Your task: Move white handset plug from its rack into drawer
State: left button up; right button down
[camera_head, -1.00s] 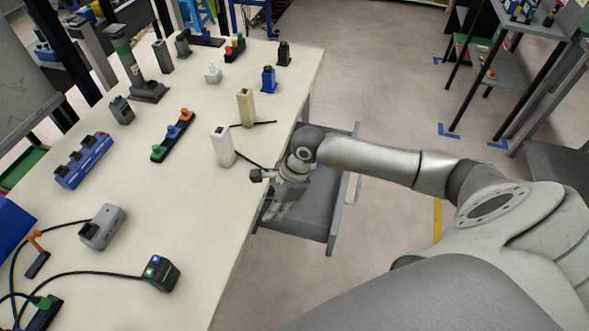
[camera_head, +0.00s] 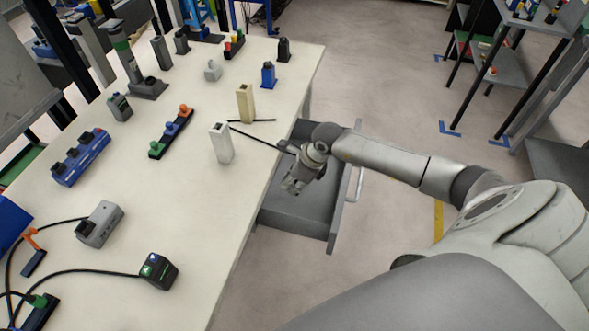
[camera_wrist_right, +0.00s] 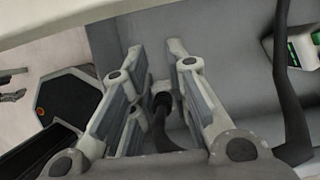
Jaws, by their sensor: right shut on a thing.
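The white handset rack (camera_head: 221,145) stands upright on the table. A black cable (camera_head: 260,140) runs from beside it over the table edge towards my right gripper (camera_head: 293,186). My right gripper is over the open grey drawer (camera_head: 333,225). In the right wrist view, its fingers (camera_wrist_right: 155,90) are closed around a small dark piece with a cable (camera_wrist_right: 160,112). This is probably the handset plug; the fingers hide most of it and I see no white on it. The drawer's grey inside (camera_wrist_right: 235,35) lies beyond the fingers. My left gripper is not in view.
A cream rack (camera_head: 246,104) with its own black cable stands beside the white one. A blue block (camera_head: 268,75) and a black block (camera_head: 284,50) are farther back. In the right wrist view, a pale piece with green marks (camera_wrist_right: 303,45) shows at the right edge.

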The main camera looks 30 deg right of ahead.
jog(key=w+d+f+b, duration=0.1)
jog(key=f+b, duration=0.1)
jog(key=w+d+f+b, duration=0.1)
jog(key=w+f+b, duration=0.1)
jog(key=w+d+f+b, duration=0.1)
jog(key=d+f+b, duration=0.1)
jog(key=b, duration=0.1)
jog(key=shift+w, duration=0.3)
jog(key=shift+w+d+f+b, duration=0.15)
jog(key=shift+w+f+b, duration=0.05)
jog(key=shift+f+b, duration=0.35)
jog(key=shift+w+f+b, duration=0.1)
jog(key=shift+f+b, duration=0.9)
jog(key=shift+f, duration=0.35)
jog(key=shift+f, duration=0.1)
jog(key=c, duration=1.8)
grip_release()
jog(key=o, duration=0.4)
jog(key=shift+o, duration=0.2)
